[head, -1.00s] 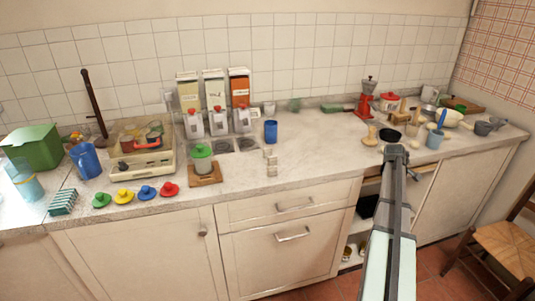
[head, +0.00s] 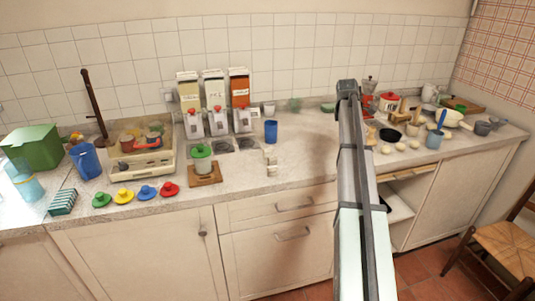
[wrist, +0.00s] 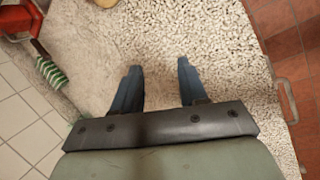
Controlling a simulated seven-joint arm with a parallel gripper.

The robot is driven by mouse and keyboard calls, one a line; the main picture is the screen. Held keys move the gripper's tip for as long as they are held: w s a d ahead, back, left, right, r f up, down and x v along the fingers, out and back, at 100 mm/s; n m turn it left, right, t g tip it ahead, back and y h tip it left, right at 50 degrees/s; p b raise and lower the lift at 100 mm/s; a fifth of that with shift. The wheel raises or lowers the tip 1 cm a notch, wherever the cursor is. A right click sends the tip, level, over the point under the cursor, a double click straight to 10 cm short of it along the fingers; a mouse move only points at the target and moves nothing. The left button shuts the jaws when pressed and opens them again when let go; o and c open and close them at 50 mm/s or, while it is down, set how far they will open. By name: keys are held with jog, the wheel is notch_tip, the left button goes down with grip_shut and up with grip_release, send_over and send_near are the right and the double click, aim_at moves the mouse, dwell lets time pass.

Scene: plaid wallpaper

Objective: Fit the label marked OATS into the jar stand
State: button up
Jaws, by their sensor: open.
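My gripper (head: 347,88) is over the right-middle of the counter, seen from behind in the head view. In the wrist view its two fingers (wrist: 160,82) are apart with nothing between them, above bare speckled counter. A small wooden stand (head: 205,180) holding a green-lidded jar (head: 202,158) sits left of centre; it may be the jar stand. A few small pale pieces (head: 271,160) stand to its right, apart from my gripper; they may be labels. The word OATS is not readable anywhere.
Coloured lids (head: 146,192) line the front left. A blue cup (head: 271,131) stands at centre, with dispensers (head: 218,122) behind the jar. Pots and utensils crowd the right end. Counter between the pale pieces and my arm is clear.

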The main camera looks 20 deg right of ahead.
jog(key=w+a+r+n+g+y, duration=0.1)
jog(key=w+a+n, duration=0.15)
jog(key=a, duration=0.55)
jog(key=w+a+r+n+y, duration=0.1)
jog(key=w+a, duration=0.2)
jog(key=a, duration=0.4)
notch_tip(320, 180, up, 2)
jog(key=r+n+g+y, duration=0.1)
jog(key=n+g+y, duration=0.1)
jog(key=n, duration=0.1)
send_over(268, 150)
jog(key=shift+m, duration=0.25)
notch_tip(268, 150, down, 8)
jog(key=shift+w+d+f, duration=0.1)
jog(key=shift+d, duration=0.05)
jog(key=shift+w+f, duration=0.2)
jog(key=shift+f, duration=2.8)
grip_shut()
